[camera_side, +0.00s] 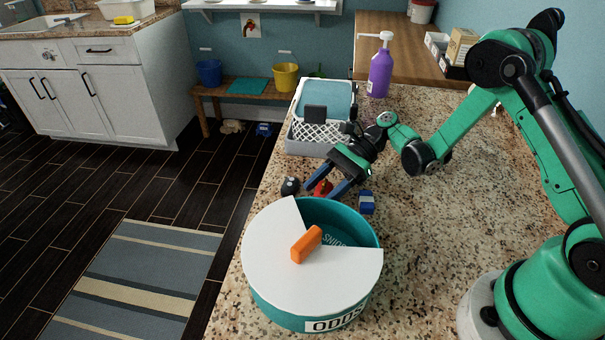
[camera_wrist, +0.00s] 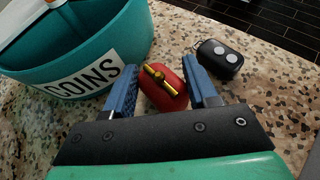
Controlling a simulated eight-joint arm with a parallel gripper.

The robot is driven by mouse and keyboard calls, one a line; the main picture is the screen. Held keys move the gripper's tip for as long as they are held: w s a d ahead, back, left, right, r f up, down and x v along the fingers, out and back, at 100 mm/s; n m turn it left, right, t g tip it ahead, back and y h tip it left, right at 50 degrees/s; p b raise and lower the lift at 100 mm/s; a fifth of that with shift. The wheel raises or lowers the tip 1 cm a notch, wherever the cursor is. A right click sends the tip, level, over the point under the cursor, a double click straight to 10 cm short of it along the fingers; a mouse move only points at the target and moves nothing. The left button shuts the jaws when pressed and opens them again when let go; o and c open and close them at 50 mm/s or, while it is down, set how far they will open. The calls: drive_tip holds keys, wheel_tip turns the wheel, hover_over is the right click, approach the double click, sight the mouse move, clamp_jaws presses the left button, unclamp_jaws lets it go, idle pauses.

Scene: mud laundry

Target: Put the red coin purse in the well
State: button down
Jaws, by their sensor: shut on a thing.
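The red coin purse (camera_side: 322,186) has a gold clasp and sits between the blue fingers of my gripper (camera_side: 324,193), just above or on the counter. In the wrist view the purse (camera_wrist: 163,88) is between both fingertips (camera_wrist: 164,88), and my gripper is shut on it. A round teal tub (camera_side: 262,302) stands nearer the side camera, with "ODDS" on its outer wall. Its white lid (camera_side: 275,268) has an orange handle (camera_side: 306,244) and a wedge-shaped opening at the back right, showing part of an inside label. The wrist view shows "COINS" on the tub wall (camera_wrist: 85,35).
A black key fob (camera_side: 290,186) lies left of the purse; it also shows in the wrist view (camera_wrist: 220,59). A small blue item (camera_side: 366,202) lies to the right. A white basket (camera_side: 310,130) and purple pump bottle (camera_side: 380,72) stand behind. The counter's right middle is clear.

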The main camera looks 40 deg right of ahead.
sight(324, 187)
drive_tip(key=shift+r, duration=0.1)
wheel_tip(324, 187, up, 19)
drive_tip(key=s+a+r, duration=0.5)
drive_tip(key=s+r, duration=0.3)
wheel_tip(324, 187, down, 20)
drive_tip(key=shift+s+d+r, duration=0.15)
drive_tip(key=shift+s+r, duration=0.05)
drive_tip(key=shift+r, duration=0.05)
idle(0.8)
drive_tip(key=shift+f, duration=0.25)
drive_tip(key=shift+f, duration=0.35)
drive_tip(key=shift+c, duration=1.3)
unclamp_jaws()
